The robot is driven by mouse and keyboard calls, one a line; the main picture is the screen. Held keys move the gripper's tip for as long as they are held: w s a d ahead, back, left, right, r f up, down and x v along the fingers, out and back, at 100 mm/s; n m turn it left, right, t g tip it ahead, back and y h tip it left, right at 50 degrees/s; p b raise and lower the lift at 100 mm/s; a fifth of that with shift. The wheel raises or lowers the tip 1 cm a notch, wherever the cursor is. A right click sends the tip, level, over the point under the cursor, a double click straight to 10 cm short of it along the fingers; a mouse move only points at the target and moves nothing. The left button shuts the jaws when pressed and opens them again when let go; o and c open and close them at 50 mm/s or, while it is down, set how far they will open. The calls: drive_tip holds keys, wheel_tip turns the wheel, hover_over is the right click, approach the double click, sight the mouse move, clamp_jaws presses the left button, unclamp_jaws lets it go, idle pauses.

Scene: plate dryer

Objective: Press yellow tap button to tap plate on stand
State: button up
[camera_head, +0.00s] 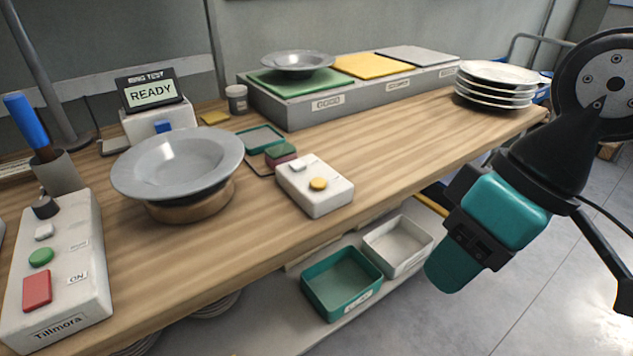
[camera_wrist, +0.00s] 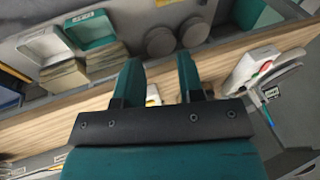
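The yellow tap button (camera_head: 318,184) sits on top of a small white box (camera_head: 325,203) near the front edge of the wooden bench. A grey plate (camera_head: 170,160) rests on a round wooden stand (camera_head: 195,208) to the left of that box. Behind it, a ring test display (camera_head: 152,93) reads READY. My gripper (camera_head: 452,272) is to the right of the button box, out past the bench's front edge and well apart from it. In the wrist view its two teal fingers (camera_wrist: 160,72) stand apart with nothing held. A small white and yellow bit shows between them, partly hidden.
A white control box (camera_head: 58,275) with red and green buttons stands at the left. A grey rack (camera_head: 300,115) with coloured pads and another plate (camera_head: 297,62) is at the back. Stacked plates (camera_head: 500,75) stand at the right end. Bins (camera_head: 340,285) sit on the lower shelf.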

drive_tip(key=shift+c, duration=0.4)
clamp_jaws()
idle(1.5)
